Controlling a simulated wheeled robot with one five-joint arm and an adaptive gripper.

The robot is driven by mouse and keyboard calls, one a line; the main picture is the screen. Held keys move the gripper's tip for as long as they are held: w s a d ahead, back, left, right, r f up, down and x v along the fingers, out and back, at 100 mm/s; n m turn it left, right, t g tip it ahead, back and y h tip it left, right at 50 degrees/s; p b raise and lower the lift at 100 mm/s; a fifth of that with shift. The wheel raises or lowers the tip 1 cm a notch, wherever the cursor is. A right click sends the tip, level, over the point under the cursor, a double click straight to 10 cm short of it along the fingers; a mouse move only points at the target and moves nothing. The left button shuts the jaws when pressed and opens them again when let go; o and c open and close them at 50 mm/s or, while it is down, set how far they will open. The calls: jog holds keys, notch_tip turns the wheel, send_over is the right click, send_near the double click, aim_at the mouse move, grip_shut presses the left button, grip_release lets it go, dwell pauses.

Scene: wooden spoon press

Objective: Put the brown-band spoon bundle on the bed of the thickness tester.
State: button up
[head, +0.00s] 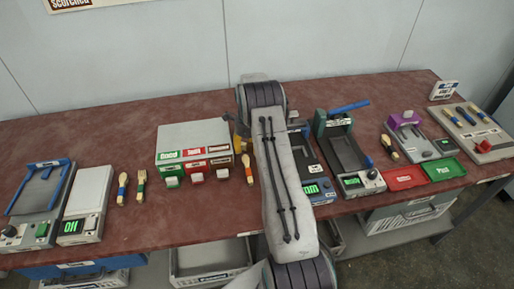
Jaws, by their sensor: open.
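Small wooden spoon bundles lie on the red-brown table, but their bands are too small to tell surely which is brown. One bundle (248,168) lies just left of my arm, and another (390,147) lies right of the blue-lever device. A bundle with a blue band (122,188) and a fork bundle (142,186) lie at the left. The thickness tester is not clearly identifiable; a purple-topped device (408,122) with a grey bed and a blue-lever device (346,148) stand at the right.
A grey box with green and red labels (194,144) stands left of centre. A blue-framed device (38,203) and a scale (85,205) stand at far left. A red tray (404,179), a green tray (443,169) and a spoon board (485,142) sit at right.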

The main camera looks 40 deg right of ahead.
jog(key=shift+o, duration=0.2)
grip_shut()
dwell(0.3)
